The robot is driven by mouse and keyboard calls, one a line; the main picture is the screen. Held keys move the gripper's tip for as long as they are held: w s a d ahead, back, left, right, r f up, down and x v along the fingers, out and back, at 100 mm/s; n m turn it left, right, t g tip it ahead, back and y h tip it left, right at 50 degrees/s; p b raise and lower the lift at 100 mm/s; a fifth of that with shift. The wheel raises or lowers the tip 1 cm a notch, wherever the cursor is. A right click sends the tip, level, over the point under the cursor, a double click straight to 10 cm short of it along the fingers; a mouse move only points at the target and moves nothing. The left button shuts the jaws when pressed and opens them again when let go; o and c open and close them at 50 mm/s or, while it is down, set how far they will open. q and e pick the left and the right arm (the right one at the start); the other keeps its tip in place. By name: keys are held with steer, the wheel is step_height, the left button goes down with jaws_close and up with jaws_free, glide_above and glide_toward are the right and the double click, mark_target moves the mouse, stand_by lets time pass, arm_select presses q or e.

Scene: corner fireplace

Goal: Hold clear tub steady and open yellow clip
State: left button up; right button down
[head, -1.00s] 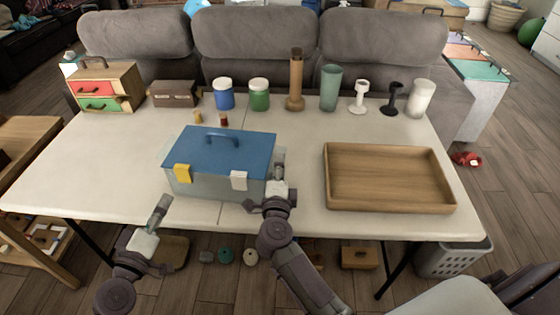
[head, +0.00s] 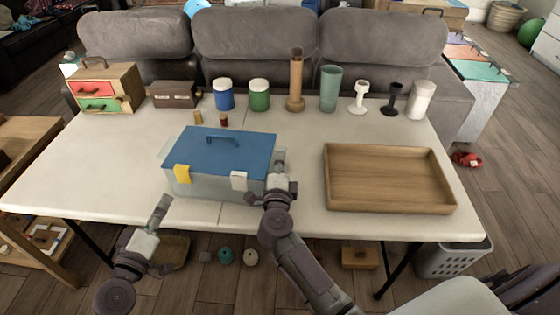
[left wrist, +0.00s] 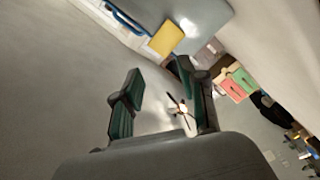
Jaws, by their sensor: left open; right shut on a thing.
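The clear tub (head: 208,184) with a blue lid (head: 228,153) and lid handle stands on the white table, left of centre. The yellow clip (head: 182,174) is on its front left and lies against the wall. It also shows in the left wrist view (left wrist: 166,39). A white clip (head: 239,180) is on the front right. My right gripper (head: 279,172) is at the tub's right end, shut on the tub's side. My left gripper (head: 161,211) is open and empty, in front of and below the yellow clip, apart from it. Its fingers show in the left wrist view (left wrist: 158,95).
An empty wooden tray (head: 388,178) lies on the right. A small drawer chest (head: 121,85), a brown box (head: 174,94), jars (head: 259,95), cups and a tall wooden cylinder (head: 296,80) line the back. The table's front left is clear.

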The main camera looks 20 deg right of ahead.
arm_select(q)
steer(key=shift+w, duration=0.1)
jaws_close()
steer(key=w+d+r+m+g+h, duration=0.1)
steer(key=w+d+r+m+g, duration=0.25)
steer(key=w+r, duration=0.45)
steer(key=w+d+m+g, duration=0.1)
steer(key=d, duration=0.1)
steer(key=w+d+f+m+g+y, duration=0.1)
steer(key=w+d+m+g, duration=0.1)
steer(key=w+d+f+m+g+y, duration=0.1)
steer(key=d+m, duration=0.1)
steer(key=d, duration=0.1)
steer(key=shift+w+d+g, duration=0.1)
steer(key=shift+w+g, duration=0.25)
steer(key=shift+w, duration=0.05)
steer(key=r+m+g+y, duration=0.2)
steer(key=y, duration=0.1)
steer(key=shift+w+r, duration=0.15)
steer(key=shift+w, duration=0.05)
steer(key=shift+s+a+r+m+g+y, duration=0.15)
steer(key=shift+a+r+g+y, duration=0.15)
steer(key=shift+a+r+y, duration=0.25)
steer(key=shift+s+a+r+m+g+y, duration=0.1)
steer(key=shift+a+r+g+y, duration=0.2)
steer(key=shift+r+y, duration=0.45)
steer(key=shift+s+a+r+m+g+y, duration=0.15)
steer(key=shift+a+r+g+y, duration=0.15)
steer(key=shift+a+r+y, duration=0.35)
